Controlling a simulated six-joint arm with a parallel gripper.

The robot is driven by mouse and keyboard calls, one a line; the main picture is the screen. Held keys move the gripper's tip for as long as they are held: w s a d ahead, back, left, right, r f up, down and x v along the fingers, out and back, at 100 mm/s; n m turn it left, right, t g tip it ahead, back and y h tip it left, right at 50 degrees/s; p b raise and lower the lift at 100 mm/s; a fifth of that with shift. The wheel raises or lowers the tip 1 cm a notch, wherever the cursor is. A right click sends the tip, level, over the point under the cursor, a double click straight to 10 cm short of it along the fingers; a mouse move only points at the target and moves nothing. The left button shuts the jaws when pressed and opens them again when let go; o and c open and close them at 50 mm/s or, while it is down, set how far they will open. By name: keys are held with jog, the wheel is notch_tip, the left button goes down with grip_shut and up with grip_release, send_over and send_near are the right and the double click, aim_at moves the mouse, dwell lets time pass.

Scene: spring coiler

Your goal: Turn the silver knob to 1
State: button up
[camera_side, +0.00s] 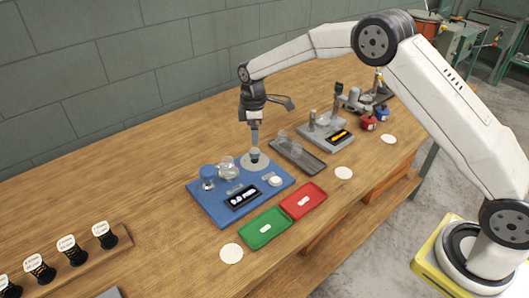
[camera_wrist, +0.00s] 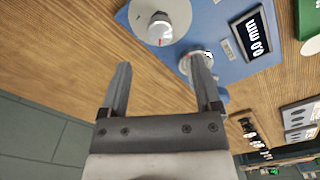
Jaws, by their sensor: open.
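A silver knob (camera_wrist: 160,28) with a red pointer mark sits on a round pale dial at the top of the wrist view. In the side view the knob (camera_side: 254,154) stands on its dial (camera_side: 246,165) at the back corner of the blue base (camera_side: 220,212). The dial's numbers are not legible. In the side view my gripper (camera_side: 254,136) points down just above the knob. I cannot tell whether it touches it.
Green (camera_side: 265,228) and red (camera_side: 303,200) trays lie in front. A grey tray (camera_side: 299,158) stands to the right.

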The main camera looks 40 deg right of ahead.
aim_at(255, 150)
jog(key=shift+f, duration=3.3)
grip_shut()
